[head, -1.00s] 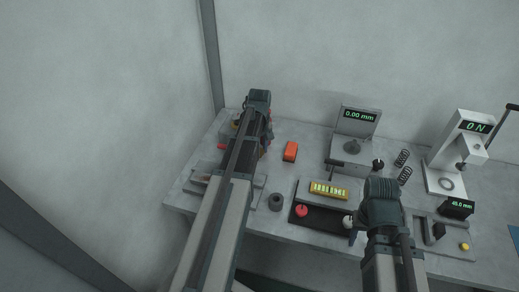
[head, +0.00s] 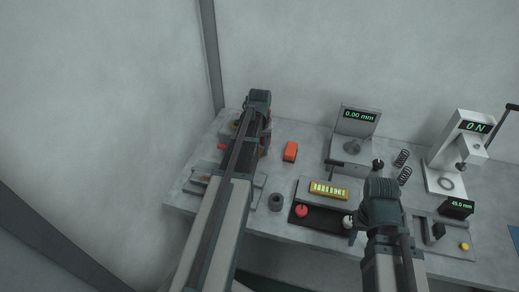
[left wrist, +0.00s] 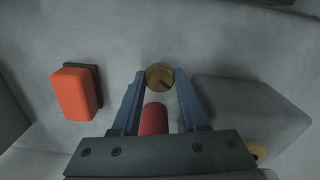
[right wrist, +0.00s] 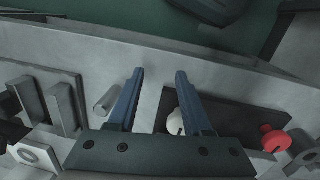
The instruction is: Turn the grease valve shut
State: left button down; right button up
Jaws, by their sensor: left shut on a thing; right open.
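In the left wrist view a round brass piece (left wrist: 160,77) with a dark slot-like mark lies between my left fingertips. A red cylindrical handle (left wrist: 153,118) stands between the fingers, closer to the palm. These look like parts of the grease valve; how they join is hidden. My left gripper (left wrist: 160,80) is shut on the valve; which part the fingers press cannot be told. In the head view my left gripper (head: 257,115) hides most of the valve at the back left of the bench. My right gripper (right wrist: 158,75) is open and empty above the bench's front.
An orange block (head: 290,152) sits right of my left gripper. A grey ring (head: 276,202), yellow counter (head: 328,190) and black tray (head: 321,220) with red (head: 301,211) and white (head: 347,221) knobs stand along the front. A gauge (head: 357,125) and a press (head: 459,150) stand right.

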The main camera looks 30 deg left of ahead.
aim_at(260, 150)
pick_arm(q)
jog(key=m, duration=0.5)
jog(key=shift+m, duration=0.3)
jog(key=m, duration=0.5)
jog(key=shift+d, duration=0.1)
jog(key=shift+m, duration=0.5)
jog(key=shift+c, duration=2.1)
grip_release()
jog(key=shift+r, duration=0.1)
notch_tip(260, 150, up, 14)
jog(key=p, duration=1.3)
jog(key=shift+p, duration=0.4)
pick_arm(e)
notch_tip(260, 150, up, 14)
